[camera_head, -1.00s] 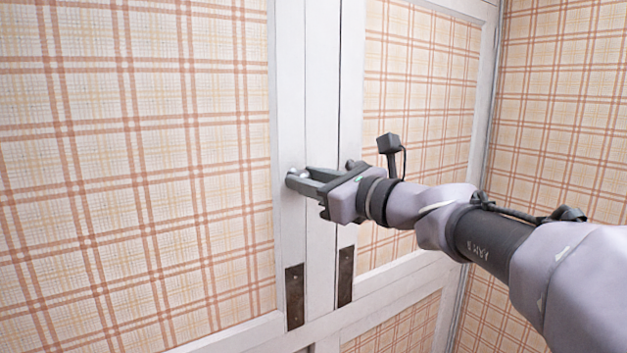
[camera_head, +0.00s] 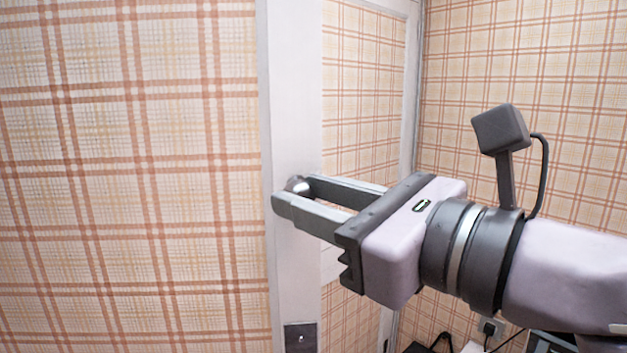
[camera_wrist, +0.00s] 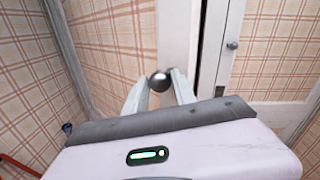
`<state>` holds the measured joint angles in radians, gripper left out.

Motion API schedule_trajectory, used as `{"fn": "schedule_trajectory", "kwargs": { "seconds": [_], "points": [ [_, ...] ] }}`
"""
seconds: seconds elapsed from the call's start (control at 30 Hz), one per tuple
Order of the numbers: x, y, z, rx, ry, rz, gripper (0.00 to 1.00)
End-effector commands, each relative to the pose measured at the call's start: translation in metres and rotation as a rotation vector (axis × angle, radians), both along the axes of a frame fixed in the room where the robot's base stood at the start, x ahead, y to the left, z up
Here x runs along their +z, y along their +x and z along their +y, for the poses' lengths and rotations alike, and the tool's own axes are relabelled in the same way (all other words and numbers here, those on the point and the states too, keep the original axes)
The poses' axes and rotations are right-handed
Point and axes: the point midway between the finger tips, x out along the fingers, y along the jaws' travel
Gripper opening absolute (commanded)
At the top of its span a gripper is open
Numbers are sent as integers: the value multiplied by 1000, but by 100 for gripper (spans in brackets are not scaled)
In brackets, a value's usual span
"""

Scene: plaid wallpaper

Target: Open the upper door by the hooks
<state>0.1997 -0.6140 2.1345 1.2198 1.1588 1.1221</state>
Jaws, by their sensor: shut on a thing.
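The upper left door (camera_head: 290,110) has a white frame and a plaid panel. It stands ajar, swung out toward me, in front of the upper right door (camera_head: 362,95). My gripper (camera_head: 290,192) is shut on a round metal knob (camera_head: 298,184) at this door's free edge. In the wrist view the gripped knob (camera_wrist: 160,82) sits between the fingertips. A second metal knob (camera_wrist: 232,44) is on the other door, apart from my gripper. The cabinet's inside is hidden.
A plaid wall (camera_head: 530,80) stands at the right. A wall socket (camera_head: 490,328) with a cable and some dark items are low at the right. A dark metal plate (camera_head: 300,338) is on the door below the knob.

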Motion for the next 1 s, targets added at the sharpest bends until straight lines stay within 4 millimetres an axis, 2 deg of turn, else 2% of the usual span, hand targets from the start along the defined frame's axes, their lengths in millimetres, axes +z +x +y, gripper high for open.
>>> {"fn": "schedule_trajectory", "kwargs": {
  "seconds": [0.03, 0.2, 0.4, 0.6, 0.97, 1.0],
  "points": [
    [0, -17, 1, 4, 0, -5, 0],
    [0, -57, 3, 4, 0, -3, 0],
    [1, -85, 6, 5, 2, -2, 0],
    [2, -95, 8, 8, 3, -3, 0],
    [4, -97, 9, 12, 7, -6, 0],
    [4, -97, 9, 13, 7, -5, 38]
  ]
}}
